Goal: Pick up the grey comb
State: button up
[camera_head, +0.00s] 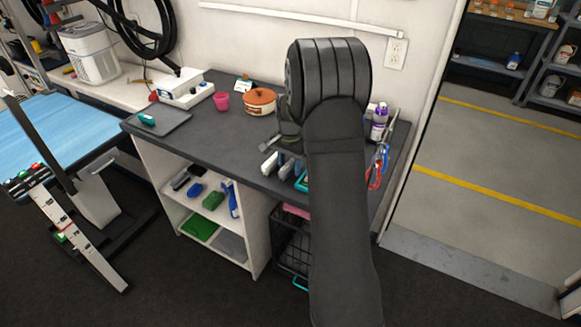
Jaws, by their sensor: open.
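My arm reaches over the dark grey counter (235,130) from the front, and its thick wrist hides much of the counter's right part. My gripper (279,147) shows only in part at the wrist's left side, low over the counter; its jaws are open. Just below it stand several narrow white, blue and teal items (270,162), partly hidden by my arm. I cannot make out a grey comb for certain; it may be among these items or behind my arm. No held thing shows at the gripper.
Shelves below hold brushes and folded cloths (199,228). A blue-topped table (62,125) stands left. Floor at right is clear.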

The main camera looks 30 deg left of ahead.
aim_at(290, 162)
grip_shut()
jog(key=shift+r, duration=0.1)
jog(key=shift+r, duration=0.6)
notch_tip(290, 162, up, 3)
jog(key=shift+f, duration=0.2)
jog(key=w+d+r, duration=0.1)
jog(key=d+r, duration=0.6)
jog(key=d, duration=0.4)
jog(key=shift+d, duration=0.3)
